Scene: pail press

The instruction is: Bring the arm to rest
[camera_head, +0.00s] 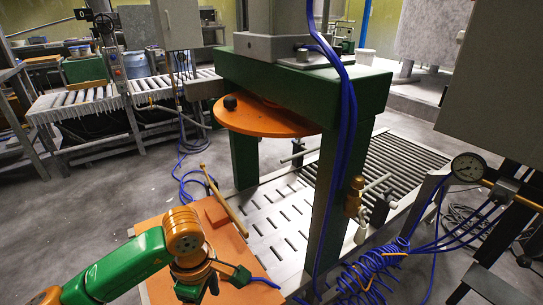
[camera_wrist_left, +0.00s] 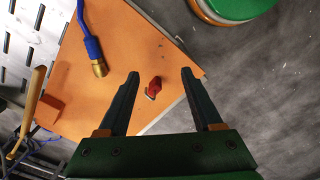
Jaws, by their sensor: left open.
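My left arm (camera_head: 125,262) comes in from the lower left in the head view, green and orange. Its gripper (camera_head: 222,284) hangs over an orange plate (camera_head: 160,231). In the left wrist view the two dark fingers of this gripper (camera_wrist_left: 160,73) are wide apart with nothing gripped. A small red piece with a pale metal part (camera_wrist_left: 155,86) lies on the orange plate and appears between the fingertips, apparently below them. My right gripper is in neither view.
A blue hose with a brass end (camera_wrist_left: 98,67) lies on the plate. A wooden handle (camera_head: 229,206) rises at its edge. Beyond stands a green press frame (camera_head: 325,90) with an orange disc (camera_head: 262,119). Blue hoses (camera_head: 373,276) coil at the right. Grey floor (camera_head: 90,205) is clear at the left.

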